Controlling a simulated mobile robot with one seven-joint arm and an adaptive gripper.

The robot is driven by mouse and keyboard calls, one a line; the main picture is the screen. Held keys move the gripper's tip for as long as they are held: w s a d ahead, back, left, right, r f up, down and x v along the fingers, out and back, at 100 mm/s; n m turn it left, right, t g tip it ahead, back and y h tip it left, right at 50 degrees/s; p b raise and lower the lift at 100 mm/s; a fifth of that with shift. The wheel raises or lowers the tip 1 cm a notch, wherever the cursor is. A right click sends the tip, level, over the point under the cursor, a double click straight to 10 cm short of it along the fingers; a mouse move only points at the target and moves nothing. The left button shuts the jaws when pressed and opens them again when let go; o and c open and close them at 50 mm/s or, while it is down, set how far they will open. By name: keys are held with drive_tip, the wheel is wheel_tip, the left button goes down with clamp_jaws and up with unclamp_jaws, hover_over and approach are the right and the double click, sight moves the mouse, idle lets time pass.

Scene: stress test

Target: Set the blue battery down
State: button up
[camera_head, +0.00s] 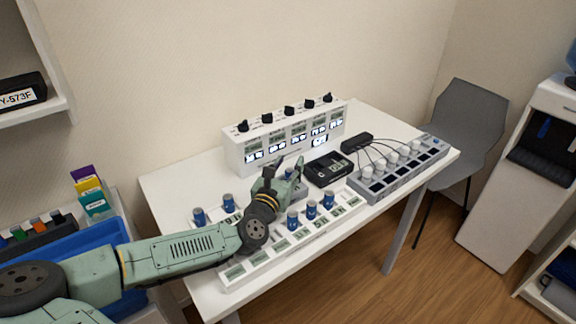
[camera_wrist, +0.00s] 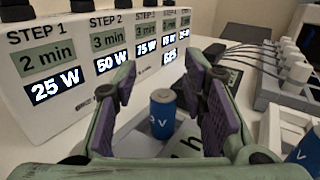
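A blue battery (camera_wrist: 162,116) with a grey top stands upright between the fingers of my gripper (camera_wrist: 166,84) in the wrist view. Gaps show between it and both purple finger pads, so the fingers are open and not touching it. Its foot is on or just above a pale surface with a dark letter, and I cannot tell which. In the head view my gripper (camera_head: 287,170) is low over the middle of the white table (camera_head: 170,185), and that battery is mostly hidden by it. A small grey device (camera_head: 300,191) shows beside the gripper.
A long labelled tray (camera_head: 255,262) with several blue batteries (camera_head: 311,209) lies in front. A white step panel (camera_head: 285,140) with knobs stands behind. A black box (camera_head: 328,170) and a grey cabled strip (camera_head: 398,172) are to the right. The left table corner is clear.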

drive_tip(key=shift+s+f+g, duration=0.15)
drive_tip(key=shift+f+g, duration=0.15)
drive_tip(key=shift+f, duration=0.4)
drive_tip(key=shift+d+r+p, duration=0.1)
drive_tip(key=shift+r+p, duration=0.6)
drive_tip(key=shift+p, duration=0.2)
drive_tip(key=shift+s+a+f+b, duration=0.35)
drive_tip(key=shift+s+f+b, duration=0.2)
drive_tip(key=shift+b, duration=0.15)
drive_tip(key=b+v, duration=0.1)
drive_tip(key=v, duration=0.2)
drive_tip(key=b+v, duration=0.1)
drive_tip(key=v, duration=0.2)
drive_tip(key=b+v, duration=0.1)
drive_tip(key=v, duration=0.2)
drive_tip(key=shift+s+a+r, duration=0.15)
drive_tip(key=shift+s+r, duration=0.15)
drive_tip(key=shift+r, duration=0.05)
drive_tip(key=shift+s+a+r, duration=0.1)
drive_tip(key=shift+s, duration=0.3)
